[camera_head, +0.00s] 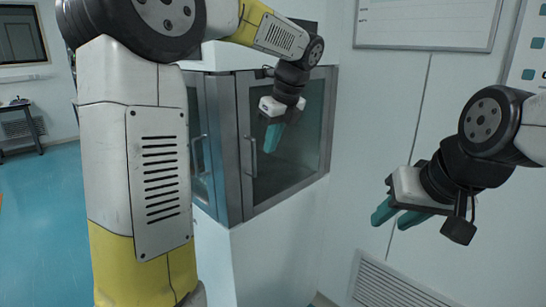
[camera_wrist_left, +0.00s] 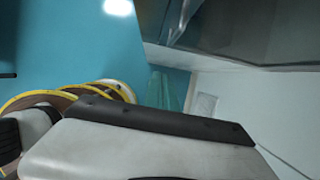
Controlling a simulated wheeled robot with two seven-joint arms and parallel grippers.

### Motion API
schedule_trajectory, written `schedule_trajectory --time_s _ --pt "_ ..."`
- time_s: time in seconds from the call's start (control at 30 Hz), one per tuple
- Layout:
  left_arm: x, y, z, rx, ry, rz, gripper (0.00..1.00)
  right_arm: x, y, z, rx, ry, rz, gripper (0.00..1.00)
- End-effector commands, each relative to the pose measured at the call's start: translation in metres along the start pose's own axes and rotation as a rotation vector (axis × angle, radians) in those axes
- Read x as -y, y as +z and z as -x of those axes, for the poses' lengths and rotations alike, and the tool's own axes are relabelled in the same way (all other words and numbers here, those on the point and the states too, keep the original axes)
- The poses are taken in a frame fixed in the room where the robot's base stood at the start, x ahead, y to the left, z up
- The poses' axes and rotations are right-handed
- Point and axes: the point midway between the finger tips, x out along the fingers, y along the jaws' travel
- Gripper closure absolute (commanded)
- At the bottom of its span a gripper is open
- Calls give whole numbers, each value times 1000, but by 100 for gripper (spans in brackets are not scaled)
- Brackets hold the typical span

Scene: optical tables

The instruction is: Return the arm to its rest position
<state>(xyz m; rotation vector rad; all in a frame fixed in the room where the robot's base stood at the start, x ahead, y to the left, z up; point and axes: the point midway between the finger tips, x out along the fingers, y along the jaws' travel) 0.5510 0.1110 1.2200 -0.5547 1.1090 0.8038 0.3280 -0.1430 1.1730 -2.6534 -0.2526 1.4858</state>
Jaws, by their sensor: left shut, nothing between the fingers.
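My left arm rises large at the left of the head view and bends over to the right. My left gripper (camera_head: 274,136) hangs in front of the glass cabinet, its teal fingers pointing down, shut and empty. My right gripper (camera_head: 398,217) is at the right of the head view, its two teal fingers apart and empty, pointing down and left. In the left wrist view, teal finger shapes show faintly near the middle, and white and black parts of my own body fill the lower left.
A glass-doored cabinet (camera_head: 243,145) with metal frame and handles stands behind my left gripper on a white base. A wall vent (camera_head: 390,285) is low on the right. A whiteboard (camera_head: 425,22) hangs above. Open blue floor (camera_head: 45,225) and a dark table (camera_head: 22,128) lie far left.

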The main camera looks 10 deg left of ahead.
Motion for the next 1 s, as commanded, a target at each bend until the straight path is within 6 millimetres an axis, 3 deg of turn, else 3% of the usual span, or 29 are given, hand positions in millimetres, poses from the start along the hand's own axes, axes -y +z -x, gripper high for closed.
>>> schedule_trajectory --time_s 0.13,0.27,0.37,0.47,0.57,0.8,1.0 --pt "-1 -1 21 -1 -1 -2 100 0 0 0 0 0 0 64" --pt "-3 -1 30 -4 -3 8 100 0 0 0 0 0 0 64" --pt "-16 -3 33 -21 -20 98 100 0 0 0 0 0 0 64" --pt "-43 -9 34 -68 -63 317 100 0 0 0 0 0 0 64" --pt "-80 -23 32 -149 -111 643 100 0 0 0 0 0 0 64" --pt "-156 -74 18 -422 -163 1505 100 0 0 0 0 0 0 64" --pt "-188 -108 3 -625 -133 2015 100 0 0 0 0 0 0 64"
